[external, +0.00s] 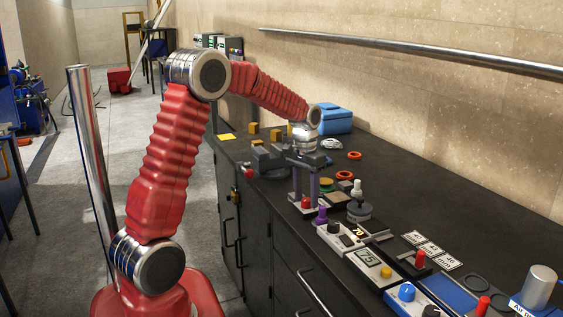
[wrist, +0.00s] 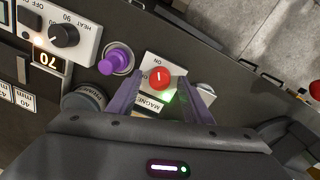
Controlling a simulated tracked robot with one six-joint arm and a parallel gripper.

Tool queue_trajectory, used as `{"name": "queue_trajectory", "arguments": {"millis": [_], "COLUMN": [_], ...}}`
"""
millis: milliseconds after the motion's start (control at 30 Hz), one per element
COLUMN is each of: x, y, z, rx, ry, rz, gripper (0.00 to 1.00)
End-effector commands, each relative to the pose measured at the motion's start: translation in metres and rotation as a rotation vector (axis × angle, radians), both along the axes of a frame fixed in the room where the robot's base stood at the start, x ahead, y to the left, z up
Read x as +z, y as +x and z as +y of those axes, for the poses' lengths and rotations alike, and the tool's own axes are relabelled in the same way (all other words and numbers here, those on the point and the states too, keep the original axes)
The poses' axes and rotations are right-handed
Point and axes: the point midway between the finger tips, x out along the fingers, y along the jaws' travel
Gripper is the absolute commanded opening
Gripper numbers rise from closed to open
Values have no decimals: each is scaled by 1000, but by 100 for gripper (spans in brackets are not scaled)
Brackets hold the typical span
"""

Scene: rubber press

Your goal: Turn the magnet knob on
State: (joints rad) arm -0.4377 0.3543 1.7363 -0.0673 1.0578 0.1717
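The magnet knob (wrist: 159,78) is a round red knob with a white mark, on a pale plate (wrist: 151,67) lettered ON and MAGNET. A green glow shows beside the knob. The white mark runs roughly up and down in the wrist view, toward the ON lettering. My gripper (wrist: 168,84) is open, with one purple finger on each side of the knob and gaps between. In the external view my gripper (external: 304,198) points straight down at the red knob (external: 306,204) on the bench. I cannot tell whether the fingertips are level with the knob or above it.
A purple knob (wrist: 116,60) stands close beside the plate. A heat panel (wrist: 62,38) with a black dial and a display reading 70 lies beyond it. A grey round part (wrist: 83,101) sits near one finger. Orange rings (external: 354,156) and a blue box (external: 336,121) lie farther back.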

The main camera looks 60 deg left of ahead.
Motion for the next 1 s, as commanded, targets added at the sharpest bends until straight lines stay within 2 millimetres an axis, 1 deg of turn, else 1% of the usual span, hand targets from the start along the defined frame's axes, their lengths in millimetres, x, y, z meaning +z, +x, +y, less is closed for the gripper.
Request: {"name": "queue_trajectory", "arguments": {"millis": [267, 433, 567, 1000], "x": [2, 16, 35, 111], "y": [0, 0, 0, -2], "z": [0, 1, 2, 7], "rx": [0, 0, 0, 0], "ry": [0, 0, 1, 0], "rz": [1, 0, -3, -1], "gripper": [46, 46, 46, 46]}}
